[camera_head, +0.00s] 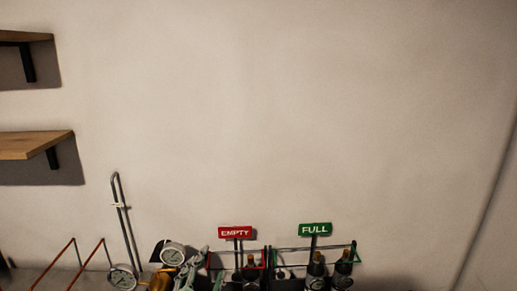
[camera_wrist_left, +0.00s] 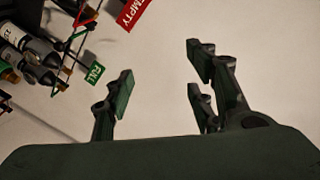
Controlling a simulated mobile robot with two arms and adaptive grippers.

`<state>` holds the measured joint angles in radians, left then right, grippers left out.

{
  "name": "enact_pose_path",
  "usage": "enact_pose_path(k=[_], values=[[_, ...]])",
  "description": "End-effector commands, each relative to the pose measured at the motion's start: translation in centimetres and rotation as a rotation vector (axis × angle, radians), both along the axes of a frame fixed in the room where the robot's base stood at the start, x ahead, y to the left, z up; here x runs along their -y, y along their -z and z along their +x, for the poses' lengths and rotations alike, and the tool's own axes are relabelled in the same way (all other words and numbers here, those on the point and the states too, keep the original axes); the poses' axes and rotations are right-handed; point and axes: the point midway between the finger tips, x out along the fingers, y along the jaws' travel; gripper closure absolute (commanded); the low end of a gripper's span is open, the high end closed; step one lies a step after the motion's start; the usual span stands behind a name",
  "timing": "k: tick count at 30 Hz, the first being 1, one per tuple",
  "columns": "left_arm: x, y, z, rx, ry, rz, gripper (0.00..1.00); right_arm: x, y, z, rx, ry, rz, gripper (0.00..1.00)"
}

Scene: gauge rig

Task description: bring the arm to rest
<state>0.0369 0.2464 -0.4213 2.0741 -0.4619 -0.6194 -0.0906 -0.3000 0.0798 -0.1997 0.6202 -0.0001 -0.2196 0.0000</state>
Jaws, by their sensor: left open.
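My left gripper (camera_wrist_left: 160,78) is open in the left wrist view. Its dark green fingers stand wide apart with only pale wall between them, and nothing is held. In the head view the left gripper (camera_head: 203,270) shows at the bottom edge, beside a round gauge (camera_head: 172,254) and in front of the rack area; most of the arm is out of the picture. My right gripper is not seen in either view.
A rack with a red EMPTY sign (camera_head: 235,232) and a green FULL sign (camera_head: 315,229) holds dark bottles (camera_head: 316,270). A second gauge (camera_head: 122,278) stands left, near a bent metal bar (camera_head: 124,220). Wooden shelves (camera_head: 35,145) are at left. The wall above is clear.

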Motion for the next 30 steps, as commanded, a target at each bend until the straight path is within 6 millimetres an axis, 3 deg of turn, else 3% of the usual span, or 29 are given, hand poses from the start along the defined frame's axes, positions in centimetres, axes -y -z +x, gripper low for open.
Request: enact_pose_path(k=[1, 3, 6, 9, 15, 21, 23, 30], values=[[-1.6, 3.0, -2.0, -0.121, -0.058, -0.064, 0.50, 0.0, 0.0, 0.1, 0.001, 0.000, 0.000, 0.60], [-3.7, 7.0, -5.0, -0.289, -0.135, -0.140, 0.50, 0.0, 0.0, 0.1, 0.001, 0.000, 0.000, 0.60], [-5.8, 11.9, -10.1, -0.514, -0.233, -0.231, 0.50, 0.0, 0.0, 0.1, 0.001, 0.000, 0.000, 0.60], [-7.0, 15.4, -15.1, -0.699, -0.306, -0.294, 0.50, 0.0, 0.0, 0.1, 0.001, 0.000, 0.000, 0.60], [-8.1, 19.0, -23.3, -0.966, -0.402, -0.366, 0.50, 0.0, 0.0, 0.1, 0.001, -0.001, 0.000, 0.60], [-8.4, 20.5, -30.2, -1.171, -0.469, -0.407, 0.50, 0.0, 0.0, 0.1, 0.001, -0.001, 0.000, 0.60], [-8.5, 20.9, -31.9, -1.223, -0.486, -0.416, 0.50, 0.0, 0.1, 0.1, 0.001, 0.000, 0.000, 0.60], [-8.2, 28.5, -30.2, -1.236, -0.486, -0.404, 0.50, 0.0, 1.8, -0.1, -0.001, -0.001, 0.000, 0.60]])
